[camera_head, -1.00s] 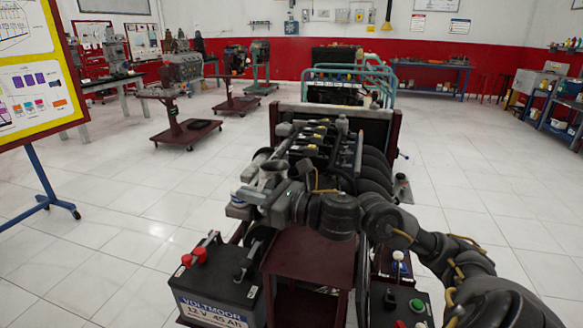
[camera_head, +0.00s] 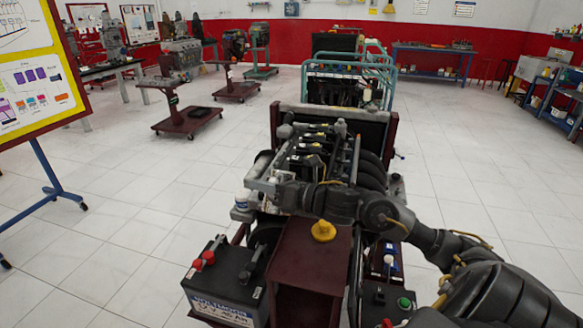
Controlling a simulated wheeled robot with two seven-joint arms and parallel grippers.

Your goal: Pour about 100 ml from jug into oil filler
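My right arm comes in from the right and reaches across the front of the engine (camera_head: 318,150). Its gripper (camera_head: 266,186) is at the engine's front left, among grey engine parts of similar colour. Its fingertips are too small and mixed with these parts to read, and I cannot pick out the jug clearly. A yellow cap (camera_head: 323,230) lies on the dark red stand top (camera_head: 301,258), just in front of my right wrist. The oil filler opening cannot be made out. My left gripper is not in view.
A black battery (camera_head: 228,285) with a red terminal cap stands front left of the engine. A small white-topped part (camera_head: 241,203) is left of the gripper. A control box with a green button (camera_head: 404,302) is at front right. Open tiled floor lies on both sides.

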